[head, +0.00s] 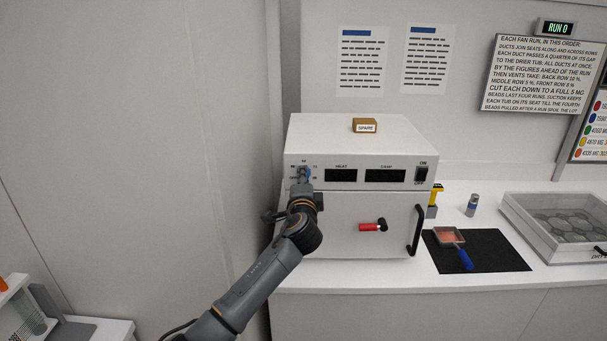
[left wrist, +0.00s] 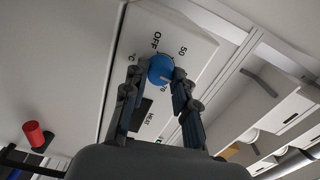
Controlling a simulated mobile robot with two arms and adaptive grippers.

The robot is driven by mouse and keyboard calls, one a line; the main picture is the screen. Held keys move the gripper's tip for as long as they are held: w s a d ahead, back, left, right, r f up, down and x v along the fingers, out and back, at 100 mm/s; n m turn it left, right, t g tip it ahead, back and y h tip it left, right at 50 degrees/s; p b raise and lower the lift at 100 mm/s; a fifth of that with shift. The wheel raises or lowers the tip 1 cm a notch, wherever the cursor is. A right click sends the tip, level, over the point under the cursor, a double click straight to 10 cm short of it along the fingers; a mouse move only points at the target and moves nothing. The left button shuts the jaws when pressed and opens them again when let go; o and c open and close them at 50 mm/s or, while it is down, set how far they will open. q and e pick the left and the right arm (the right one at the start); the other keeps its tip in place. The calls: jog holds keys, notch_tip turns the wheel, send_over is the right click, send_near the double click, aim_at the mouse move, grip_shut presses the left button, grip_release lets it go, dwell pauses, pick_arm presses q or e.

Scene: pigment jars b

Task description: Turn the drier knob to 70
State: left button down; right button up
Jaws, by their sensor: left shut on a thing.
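The drier (head: 350,150) is a white box on the bench, with a blue knob (head: 304,172) at the upper left of its front. My left gripper (head: 303,180) comes up to this knob from below left. In the left wrist view the blue knob (left wrist: 160,67) sits between the two fingers of my left gripper (left wrist: 157,74), which is shut on it. The labels OFF, 50 and 70 show around the knob. A pale mark on the knob seems to lie toward the 70, but this is small and partly unclear. My right gripper is not in view.
The drier has HEAT and DAMP displays (head: 385,176), both dark, a switch (head: 422,174), a red-handled latch (head: 373,226) and a black door handle (head: 417,230). A SPARE block (head: 364,125) lies on top. A black mat (head: 490,252) with a blue-handled scoop (head: 463,256) lies to the right.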

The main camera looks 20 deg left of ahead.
pick_arm(q)
jog(key=shift+m+p, duration=2.85)
jog(key=shift+m, duration=2.35)
jog(key=shift+f, duration=0.1)
jog(key=c, duration=1.1)
grip_release()
jog(key=shift+o, duration=0.2)
jog(key=shift+s, duration=0.1)
jog(key=v, duration=1.2)
